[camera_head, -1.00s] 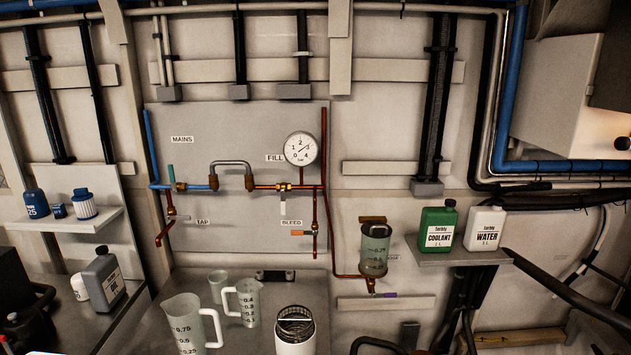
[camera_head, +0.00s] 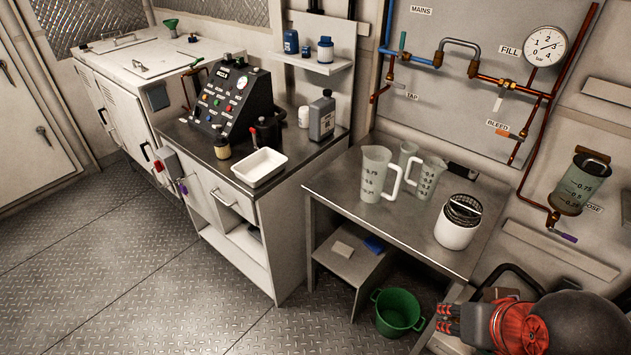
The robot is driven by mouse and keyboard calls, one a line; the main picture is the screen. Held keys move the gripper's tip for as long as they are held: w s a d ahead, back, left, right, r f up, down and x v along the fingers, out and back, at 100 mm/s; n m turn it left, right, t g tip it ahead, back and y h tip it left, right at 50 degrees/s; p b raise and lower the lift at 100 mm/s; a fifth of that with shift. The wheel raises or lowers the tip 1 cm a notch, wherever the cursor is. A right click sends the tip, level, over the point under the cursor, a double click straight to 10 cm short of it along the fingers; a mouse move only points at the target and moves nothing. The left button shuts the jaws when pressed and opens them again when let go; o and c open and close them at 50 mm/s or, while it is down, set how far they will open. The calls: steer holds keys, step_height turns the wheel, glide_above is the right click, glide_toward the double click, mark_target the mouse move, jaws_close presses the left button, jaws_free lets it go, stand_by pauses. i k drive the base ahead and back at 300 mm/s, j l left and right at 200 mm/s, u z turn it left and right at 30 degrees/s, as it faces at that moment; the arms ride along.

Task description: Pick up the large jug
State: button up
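The large jug (camera_head: 373,174) is a translucent measuring jug with dark marks, the largest on the steel table (camera_head: 330,190). It stands upright at the table's left part, its handle facing right. A smaller jug (camera_head: 427,178) stands just right of it, and a small beaker (camera_head: 407,153) stands behind. My gripper (camera_head: 442,318) shows at the lower right, dark with a red-orange part behind it. It is below and right of the table, well apart from the jug. Its finger opening is too small and dark to make out.
A white container with a dark mesh top (camera_head: 458,222) stands on the table's right. A green bucket (camera_head: 397,312) sits on the floor below. A control box (camera_head: 232,105), white tray (camera_head: 258,167) and grey oil bottle (camera_head: 322,116) occupy the left counter. The floor at left is clear.

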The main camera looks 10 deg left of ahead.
mark_target(376, 160)
steer(key=u, duration=0.3)
steer(key=i+j, duration=0.3)
steer(key=j, duration=0.2)
steer(key=i+j+z, duration=0.15)
steer(key=z, duration=0.2)
steer(key=i+j+z, duration=0.1)
steer(key=j+z, duration=0.65)
steer(key=z, duration=0.65)
